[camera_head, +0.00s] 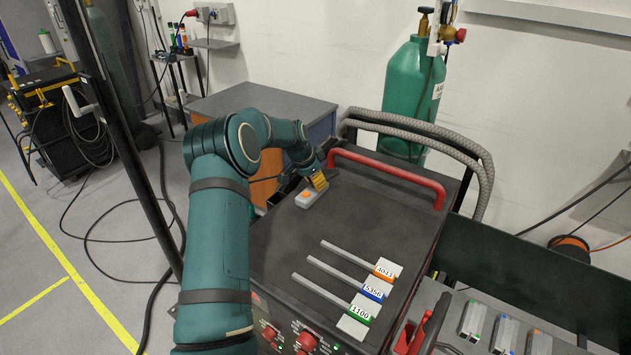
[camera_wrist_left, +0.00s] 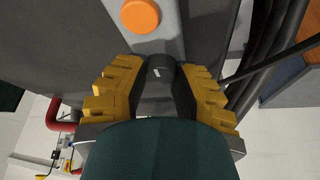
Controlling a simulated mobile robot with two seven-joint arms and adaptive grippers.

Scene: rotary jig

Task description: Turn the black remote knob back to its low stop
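The remote is a light grey box (camera_head: 311,196) with an orange button, lying on the dark top of the machine in the head view. In the left wrist view the orange button (camera_wrist_left: 141,16) is at the top, and the black remote knob (camera_wrist_left: 160,67) is just below it. My left gripper (camera_head: 319,181) is at the far end of the remote. In the left wrist view its yellow fingers (camera_wrist_left: 160,80) stand on both sides of the knob, with dark pads appearing to touch it. The knob's pointer and stops cannot be made out. My right gripper is not in view.
A red bar handle (camera_head: 387,174) runs along the machine's back edge behind my gripper. Three grey rods with numbered tags (camera_head: 372,293) lie on the machine top (camera_head: 272,232) nearer the front. Thick grey hoses (camera_head: 425,131) and a green gas bottle (camera_head: 411,85) stand behind.

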